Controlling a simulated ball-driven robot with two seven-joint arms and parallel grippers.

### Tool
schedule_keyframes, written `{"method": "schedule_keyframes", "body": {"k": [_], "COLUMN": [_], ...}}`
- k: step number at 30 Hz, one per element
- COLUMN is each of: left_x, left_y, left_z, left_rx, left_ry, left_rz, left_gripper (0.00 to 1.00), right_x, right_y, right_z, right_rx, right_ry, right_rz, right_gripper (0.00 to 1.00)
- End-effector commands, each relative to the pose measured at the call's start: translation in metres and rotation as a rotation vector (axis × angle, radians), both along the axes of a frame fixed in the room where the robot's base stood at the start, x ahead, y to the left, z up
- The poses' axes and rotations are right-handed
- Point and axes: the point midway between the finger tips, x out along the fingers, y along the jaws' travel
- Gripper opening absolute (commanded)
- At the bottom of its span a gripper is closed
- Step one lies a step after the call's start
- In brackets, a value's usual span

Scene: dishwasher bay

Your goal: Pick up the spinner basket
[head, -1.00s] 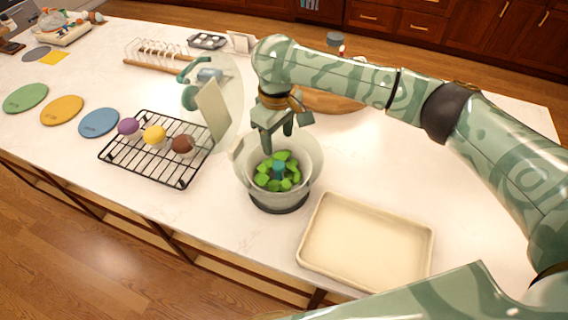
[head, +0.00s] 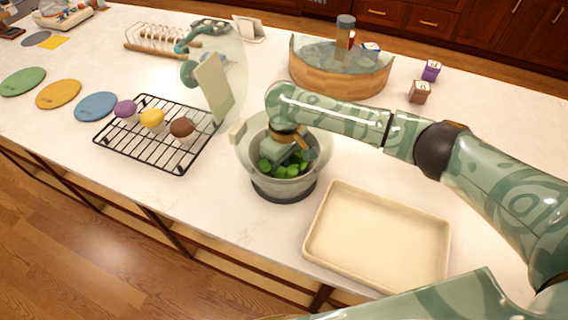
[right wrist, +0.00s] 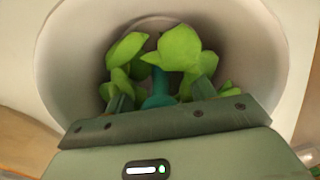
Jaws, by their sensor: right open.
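The spinner basket (head: 262,150) sits in a pale, see-through-walled bowl on a dark round base on the counter. It holds green leaves (head: 284,168), and a teal centre post (right wrist: 158,88) shows among them in the right wrist view. My right gripper (head: 281,158) reaches down inside the basket from above. It is open, with its fingers on either side of the post in the right wrist view (right wrist: 160,98). I cannot tell whether they touch it. Leaves and the gripper hide the basket's floor. My left gripper is out of view.
An empty cream tray (head: 375,240) lies close right. A wooden-sided container (head: 340,82) stands behind my arm. Counter in front of the rack is clear.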

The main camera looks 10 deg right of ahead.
Motion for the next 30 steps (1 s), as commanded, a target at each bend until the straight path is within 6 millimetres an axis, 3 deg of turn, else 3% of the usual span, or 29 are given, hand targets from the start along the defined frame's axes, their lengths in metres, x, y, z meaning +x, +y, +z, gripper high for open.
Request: {"method": "schedule_keyframes", "body": {"k": [4, 5, 10, 20, 30], "left_x": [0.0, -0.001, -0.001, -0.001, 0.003], "left_y": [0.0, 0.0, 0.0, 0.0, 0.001], "left_z": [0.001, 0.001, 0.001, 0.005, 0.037], "left_rx": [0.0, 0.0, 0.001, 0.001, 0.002], "left_ry": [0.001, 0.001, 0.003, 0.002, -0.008], "left_rz": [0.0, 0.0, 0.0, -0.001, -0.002], "left_gripper": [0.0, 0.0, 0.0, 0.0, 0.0], "right_x": [0.0, 0.0, 0.0, 0.001, 0.001], "right_y": [0.0, 0.0, 0.0, 0.0, 0.0], "right_z": [0.002, 0.002, 0.002, 0.009, 0.082], "right_rx": [0.0, 0.0, 0.0, 0.0, 0.001], "right_ry": [-0.002, -0.002, -0.001, -0.004, -0.006], "right_rz": [0.0, 0.0, 0.0, 0.0, 0.001], "right_gripper": [0.54, 0.49, 0.02, 0.0, 0.0]}}
